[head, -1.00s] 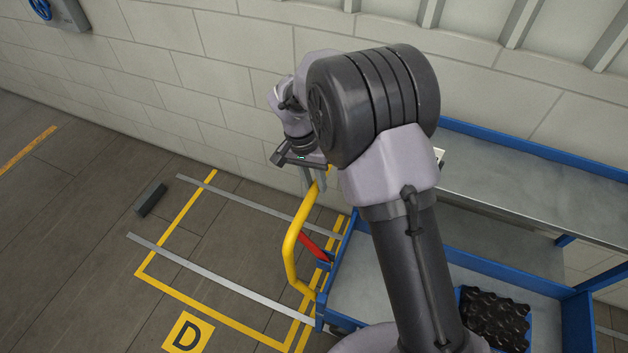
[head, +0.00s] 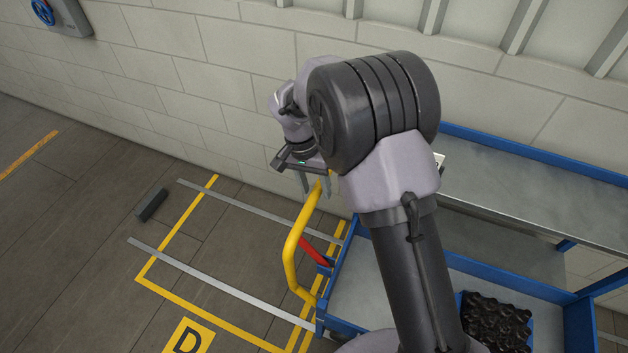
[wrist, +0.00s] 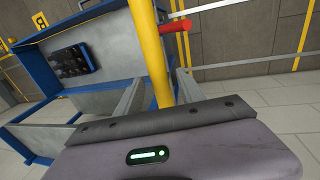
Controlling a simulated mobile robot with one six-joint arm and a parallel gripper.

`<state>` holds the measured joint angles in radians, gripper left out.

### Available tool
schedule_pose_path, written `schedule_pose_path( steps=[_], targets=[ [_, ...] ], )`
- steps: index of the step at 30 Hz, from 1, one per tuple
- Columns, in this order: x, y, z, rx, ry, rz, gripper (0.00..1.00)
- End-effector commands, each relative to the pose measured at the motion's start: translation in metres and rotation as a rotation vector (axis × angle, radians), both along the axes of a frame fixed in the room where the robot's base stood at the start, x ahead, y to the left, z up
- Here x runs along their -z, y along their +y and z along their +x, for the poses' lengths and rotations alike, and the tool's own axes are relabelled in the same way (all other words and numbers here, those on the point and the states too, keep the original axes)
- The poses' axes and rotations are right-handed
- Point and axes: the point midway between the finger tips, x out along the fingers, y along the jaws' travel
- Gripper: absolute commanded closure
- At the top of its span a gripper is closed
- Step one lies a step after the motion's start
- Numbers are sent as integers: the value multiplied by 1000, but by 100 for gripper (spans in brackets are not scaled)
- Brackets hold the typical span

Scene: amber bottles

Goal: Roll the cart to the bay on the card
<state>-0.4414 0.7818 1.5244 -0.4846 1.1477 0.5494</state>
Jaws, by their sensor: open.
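The blue cart (head: 480,272) has grey shelves and a yellow push handle (head: 292,250), with a red lever (head: 315,252) beside it. My gripper (head: 316,187) is open at the top of the handle. In the wrist view the handle bar (wrist: 153,55) passes between the two spread fingers, and the red lever (wrist: 176,26) sticks out beyond it. A white card (head: 439,160) shows behind my arm at the upper shelf; it is mostly hidden and its marking is unreadable. A yellow-outlined bay has a D marker (head: 187,341) on the floor.
Two grey strips (head: 215,280) run across the bay floor. A dark block (head: 151,204) lies left of them. A block wall stands behind.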

Motion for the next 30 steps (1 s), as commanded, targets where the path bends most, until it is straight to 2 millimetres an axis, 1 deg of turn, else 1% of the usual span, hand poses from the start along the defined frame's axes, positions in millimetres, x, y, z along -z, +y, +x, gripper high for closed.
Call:
schedule_pose_path(
  steps=[2, 4, 5, 9, 12, 16, 18, 21, 30],
  targets=[
    [-11, 2, 2, -1, -4, 2, 54],
    [-29, 6, 3, -2, -4, 2, 54],
    [-39, 7, 3, -2, -5, 1, 54],
    [-88, 16, 6, 0, -5, 2, 54],
    [-120, 22, 8, 0, -5, 3, 54],
    [-150, 28, 10, 0, -3, 2, 54],
    [-161, 30, 10, -1, -2, 0, 54],
    [-169, 32, 11, 0, -2, 0, 54],
    [-169, 32, 10, 0, 0, 0, 54]
  ],
)
